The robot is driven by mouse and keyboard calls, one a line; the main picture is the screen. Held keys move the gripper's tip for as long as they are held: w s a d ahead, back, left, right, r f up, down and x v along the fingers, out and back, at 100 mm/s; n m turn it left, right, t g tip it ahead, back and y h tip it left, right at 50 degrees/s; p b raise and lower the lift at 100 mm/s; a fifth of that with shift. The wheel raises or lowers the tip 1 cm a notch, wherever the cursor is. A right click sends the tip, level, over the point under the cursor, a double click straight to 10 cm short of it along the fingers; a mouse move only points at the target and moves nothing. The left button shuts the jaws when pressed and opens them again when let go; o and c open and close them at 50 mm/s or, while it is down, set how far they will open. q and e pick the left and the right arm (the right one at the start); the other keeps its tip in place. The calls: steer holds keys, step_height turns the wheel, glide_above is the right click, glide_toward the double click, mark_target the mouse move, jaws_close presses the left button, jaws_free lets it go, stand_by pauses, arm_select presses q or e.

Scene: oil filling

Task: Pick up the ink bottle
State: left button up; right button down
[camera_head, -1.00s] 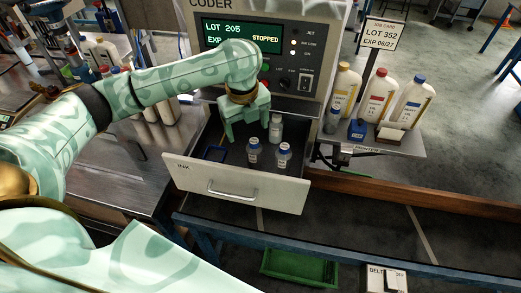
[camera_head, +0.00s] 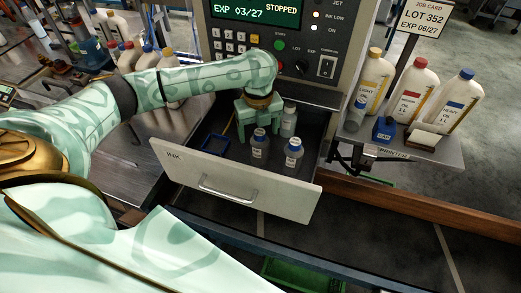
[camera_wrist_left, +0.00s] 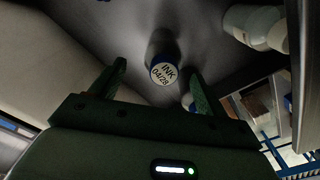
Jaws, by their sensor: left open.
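An open drawer marked INK (camera_head: 180,166) holds several small bottles. A blue-capped ink bottle (camera_head: 260,147) stands nearest my left gripper, a second (camera_head: 292,157) stands to its right, and a paler bottle (camera_head: 288,122) stands behind. My left gripper (camera_head: 256,133) points down into the drawer, open, with its fingers around or just behind the nearest bottle; I cannot tell which. In the left wrist view, a cap reading INK 04/28 (camera_wrist_left: 164,72) shows between the open fingers, with no visible grip. My right gripper is not in view.
A blue frame-like tray (camera_head: 217,146) lies in the drawer's left part. The coder panel (camera_head: 280,50) rises behind. The drawer front has a handle (camera_head: 228,192).

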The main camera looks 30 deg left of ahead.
mark_target(260, 141)
arm_select(q)
steer(key=f+b, duration=0.1)
steer(key=f, duration=0.1)
steer(key=f+b, duration=0.1)
steer(key=f, duration=0.2)
steer(key=shift+w+d+f, duration=0.1)
steer(key=shift+w+f, duration=0.05)
steer(key=shift+w, duration=0.05)
steer(key=c, duration=1.2)
steer(key=shift+r, duration=0.2)
